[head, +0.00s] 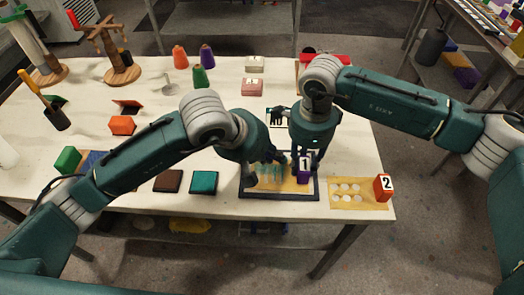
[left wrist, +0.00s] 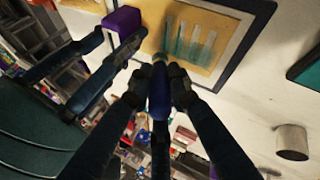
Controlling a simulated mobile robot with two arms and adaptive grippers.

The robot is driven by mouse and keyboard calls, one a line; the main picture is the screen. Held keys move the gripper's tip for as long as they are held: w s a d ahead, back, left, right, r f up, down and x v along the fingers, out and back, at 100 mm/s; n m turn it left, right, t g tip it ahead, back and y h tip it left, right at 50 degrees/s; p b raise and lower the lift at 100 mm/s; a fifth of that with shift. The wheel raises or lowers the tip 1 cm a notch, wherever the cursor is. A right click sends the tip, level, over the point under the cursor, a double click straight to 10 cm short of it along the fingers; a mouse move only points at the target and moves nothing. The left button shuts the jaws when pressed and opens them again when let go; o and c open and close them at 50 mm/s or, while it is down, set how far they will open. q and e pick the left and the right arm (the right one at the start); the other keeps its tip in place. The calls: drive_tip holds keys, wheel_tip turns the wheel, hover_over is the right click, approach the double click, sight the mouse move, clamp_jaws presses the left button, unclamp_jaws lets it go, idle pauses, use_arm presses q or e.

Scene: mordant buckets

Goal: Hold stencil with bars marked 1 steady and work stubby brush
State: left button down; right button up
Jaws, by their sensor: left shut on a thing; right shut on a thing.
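The stencil with bars (head: 262,175) is a tan plate inside a dark frame near the table's front edge. Its bars show teal in the left wrist view (left wrist: 190,42). A purple block marked 1 (head: 305,174) stands at its right side. My right gripper (head: 306,160) is shut on this block from above. My left gripper (head: 266,163) is over the bars, shut on the stubby brush (left wrist: 160,105), whose dark blue handle shows between the fingers in the left wrist view. The brush's tip is mostly hidden, so contact with the plate is unclear.
A second stencil (head: 345,203) with round holes and an orange block marked 2 (head: 383,187) lies to the right. Teal (head: 204,181) and brown (head: 168,181) squares lie to the left. Colored cones (head: 200,77) stand at the back.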

use_arm(q)
drive_tip(key=shift+w+a, duration=0.15)
drive_tip(key=shift+a, duration=3.95)
drive_tip(key=shift+a+f, duration=0.15)
drive_tip(key=shift+a, duration=0.6)
wheel_tip(320, 180, up, 8)
drive_tip(key=shift+d, duration=0.1)
wheel_tip(320, 180, up, 4)
drive_tip(key=s+m+g+h, duration=0.1)
drive_tip(key=s+g+h, duration=0.15)
drive_tip(key=g, duration=0.25)
drive_tip(key=shift+y, duration=0.25)
drive_tip(key=shift+f, duration=2.15)
drive_tip(key=shift+s, duration=0.1)
